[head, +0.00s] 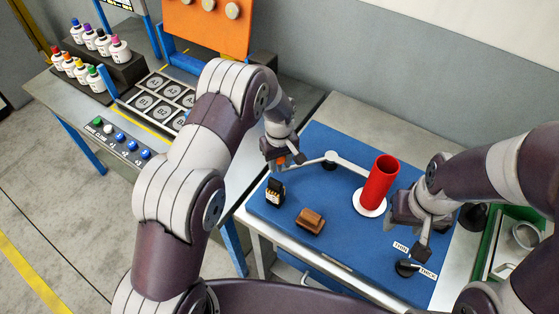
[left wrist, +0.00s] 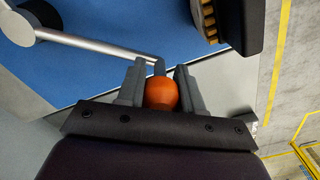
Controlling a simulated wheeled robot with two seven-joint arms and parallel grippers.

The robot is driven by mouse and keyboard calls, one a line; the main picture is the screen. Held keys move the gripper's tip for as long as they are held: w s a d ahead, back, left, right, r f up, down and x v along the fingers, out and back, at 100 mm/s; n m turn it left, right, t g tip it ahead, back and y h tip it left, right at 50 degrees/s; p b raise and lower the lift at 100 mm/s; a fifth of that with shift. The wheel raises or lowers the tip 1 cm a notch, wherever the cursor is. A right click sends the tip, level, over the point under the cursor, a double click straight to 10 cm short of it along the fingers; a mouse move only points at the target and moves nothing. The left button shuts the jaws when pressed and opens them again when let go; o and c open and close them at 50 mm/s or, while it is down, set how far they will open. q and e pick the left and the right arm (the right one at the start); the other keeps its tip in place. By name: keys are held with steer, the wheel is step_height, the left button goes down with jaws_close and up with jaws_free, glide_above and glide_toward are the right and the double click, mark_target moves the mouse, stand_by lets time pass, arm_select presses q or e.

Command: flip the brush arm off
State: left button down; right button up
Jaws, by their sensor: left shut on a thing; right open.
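The brush arm (head: 349,164) is a thin pale bar on the blue mat, with a round pivot near its middle. It reaches from my left gripper toward the white disc under the red cylinder (head: 380,182). In the left wrist view the bar (left wrist: 100,46) ends at an orange knob (left wrist: 161,93). My left gripper (head: 283,162) is shut on this knob, one finger on each side; the fingers also show in the left wrist view (left wrist: 157,88). My right gripper (head: 409,232) is open and empty, right of the red cylinder and above the dial (head: 406,267).
A black block with a yellow ridged part (head: 275,192) stands close to my left gripper. A brown block (head: 310,221) lies on the blue mat (head: 350,238). A green tray (head: 497,254) is at the right. Bottles (head: 120,48) stand on the left table.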

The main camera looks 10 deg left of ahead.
arm_select(q)
steer(key=shift+d, duration=0.1)
steer(key=shift+s+d+n, duration=0.45)
steer(key=shift+s+n, duration=0.25)
steer(key=shift+s, duration=0.1)
steer(key=shift+s+d+r+n, duration=0.1)
steer(key=shift+s+d+n, duration=1)
steer(key=shift+s, duration=0.15)
steer(key=shift+s+d+n, duration=0.5)
steer(key=shift+d+n, duration=0.1)
steer(key=shift+d, duration=0.1)
steer(key=shift+s+d+n, duration=0.45)
steer(key=shift+d+n, duration=0.15)
steer(key=shift+d, duration=0.05)
steer(key=shift+s+d+n, duration=0.3)
steer(key=shift+d+n, duration=0.15)
steer(key=shift+d, duration=0.15)
steer(key=shift+s+d+n, duration=0.25)
steer(key=shift+d+n, duration=0.2)
steer(key=shift+d, duration=0.1)
steer(key=shift+d+r, duration=0.1)
steer(key=c, duration=0.7)
jaws_free()
steer(key=shift+d, duration=0.1)
steer(key=shift+c, duration=0.2)
steer(key=shift+s+d, duration=0.1)
steer(key=shift+s, duration=0.1)
